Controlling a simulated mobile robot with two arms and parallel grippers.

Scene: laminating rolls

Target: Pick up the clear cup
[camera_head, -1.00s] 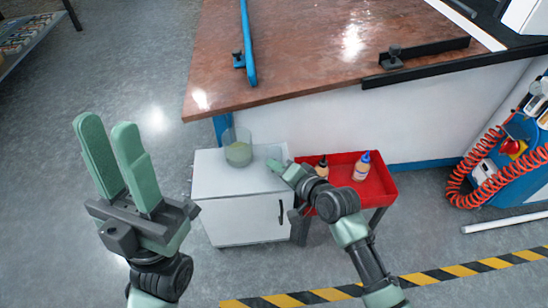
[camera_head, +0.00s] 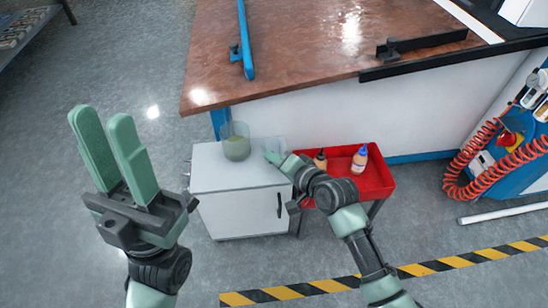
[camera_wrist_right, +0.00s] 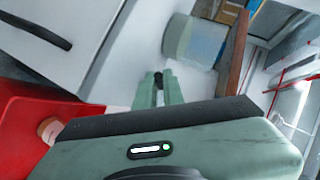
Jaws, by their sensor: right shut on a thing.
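My left gripper (camera_head: 101,114) is open and empty, raised over the floor at the left.
A red tray (camera_head: 375,181) with two bottles stands right of the white cabinet (camera_head: 240,212). The brown worktable (camera_head: 290,60) overhangs behind.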

